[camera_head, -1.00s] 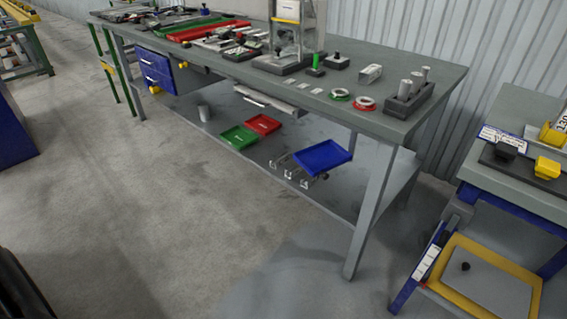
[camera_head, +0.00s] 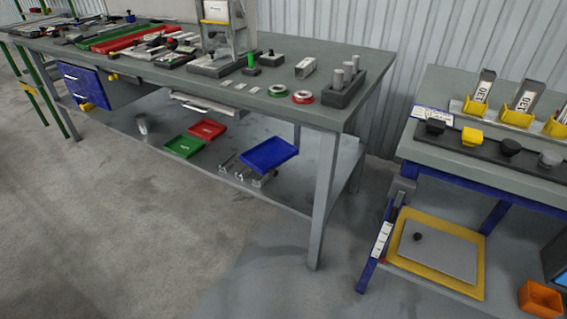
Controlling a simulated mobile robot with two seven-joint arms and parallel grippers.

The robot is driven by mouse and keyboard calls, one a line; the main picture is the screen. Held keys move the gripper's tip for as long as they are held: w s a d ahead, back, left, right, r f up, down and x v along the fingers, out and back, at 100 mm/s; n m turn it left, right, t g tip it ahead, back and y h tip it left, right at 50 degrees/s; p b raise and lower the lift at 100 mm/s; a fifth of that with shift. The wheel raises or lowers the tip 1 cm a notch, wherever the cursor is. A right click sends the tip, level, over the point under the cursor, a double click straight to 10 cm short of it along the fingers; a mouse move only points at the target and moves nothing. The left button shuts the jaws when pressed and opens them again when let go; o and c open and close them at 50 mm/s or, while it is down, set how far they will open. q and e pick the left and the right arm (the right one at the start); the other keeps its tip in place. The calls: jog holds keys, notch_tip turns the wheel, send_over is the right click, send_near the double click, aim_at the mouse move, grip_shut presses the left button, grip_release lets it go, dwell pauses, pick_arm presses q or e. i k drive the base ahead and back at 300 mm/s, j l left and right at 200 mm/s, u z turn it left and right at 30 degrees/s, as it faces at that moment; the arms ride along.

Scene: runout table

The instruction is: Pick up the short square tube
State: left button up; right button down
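A short silver-grey square tube (camera_head: 305,67) lies on the grey workbench top (camera_head: 335,112) near its right end. It sits behind the green and red rings and left of a dark block holding upright cylinders. Its open end cannot be made out clearly at this size. Neither of my grippers is in view.
A dark block with grey cylinders (camera_head: 344,96), a green ring (camera_head: 278,91) and a red ring (camera_head: 303,97) are close by. A press-like stand (camera_head: 228,44) is farther left. A second bench (camera_head: 420,150) stands right, beyond a gap. Floor in front (camera_head: 150,240) is clear.

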aim_at(306, 66)
jog(key=i+j, duration=0.15)
jog(key=j, duration=0.2)
jog(key=i+j+z, duration=0.15)
jog(key=j, duration=0.2)
jog(key=i+j, duration=0.15)
jog(key=j, duration=0.2)
jog(key=i+j+z, duration=0.15)
jog(key=j, duration=0.2)
jog(key=i+j, duration=0.1)
jog(key=j, duration=0.25)
jog(key=z, duration=0.05)
